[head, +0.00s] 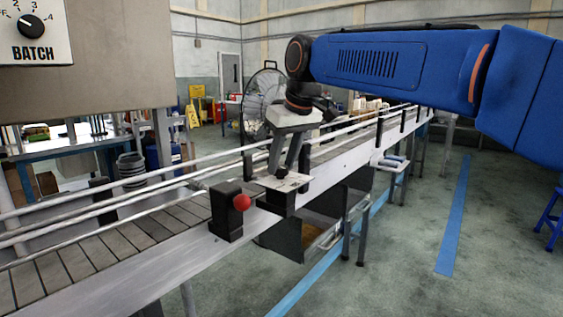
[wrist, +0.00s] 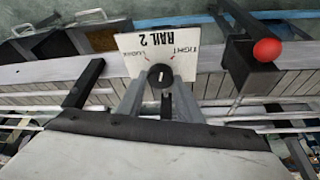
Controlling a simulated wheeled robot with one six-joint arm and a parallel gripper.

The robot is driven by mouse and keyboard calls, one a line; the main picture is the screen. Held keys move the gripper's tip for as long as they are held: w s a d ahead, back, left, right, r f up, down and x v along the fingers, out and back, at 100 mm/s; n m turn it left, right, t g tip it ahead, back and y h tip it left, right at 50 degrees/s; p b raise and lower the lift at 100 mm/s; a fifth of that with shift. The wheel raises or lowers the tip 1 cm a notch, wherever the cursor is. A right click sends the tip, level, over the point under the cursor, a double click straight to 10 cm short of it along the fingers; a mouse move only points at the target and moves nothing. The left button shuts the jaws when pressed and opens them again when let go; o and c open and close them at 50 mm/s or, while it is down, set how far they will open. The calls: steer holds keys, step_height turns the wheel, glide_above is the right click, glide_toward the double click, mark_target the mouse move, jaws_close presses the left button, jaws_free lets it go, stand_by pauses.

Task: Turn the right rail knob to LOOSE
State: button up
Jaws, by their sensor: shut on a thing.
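The rail knob (wrist: 161,76) is dark and round, in front of a white plate (wrist: 160,50) marked RAIL 2, which appears upside down in the wrist view. Small words sit at the plate's left and right; the right one reads TIGHT, the left one is too blurred to read surely. A pale mark shows on the knob, but its setting is unclear. My gripper (wrist: 160,92) has its two grey fingers closed on either side of the knob. In the head view my gripper (head: 291,158) reaches down to the plate (head: 285,181) on the conveyor's near side; the knob is hidden there.
A black box with a red ball-shaped button (head: 242,202) stands left of the plate, close to my gripper; the button also shows in the wrist view (wrist: 267,50). The slatted conveyor (head: 110,245) and its rails run behind. A BATCH dial panel (head: 35,35) is at upper left.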

steer(key=n+g, duration=0.1)
steer(key=n, duration=0.2)
steer(key=n+g+y, duration=0.1)
steer(key=n, duration=0.2)
steer(key=shift+w+d+n+y, duration=0.15)
steer(key=shift+w+n+y, duration=0.05)
steer(key=shift+n+y, duration=0.1)
steer(key=n+g, duration=0.2)
steer(key=n, duration=0.3)
steer(key=shift+w, duration=0.15)
steer(key=o, duration=1)
steer(key=v, duration=1.7)
steer(key=shift+w+d+r, duration=0.1)
steer(key=shift+d, duration=0.05)
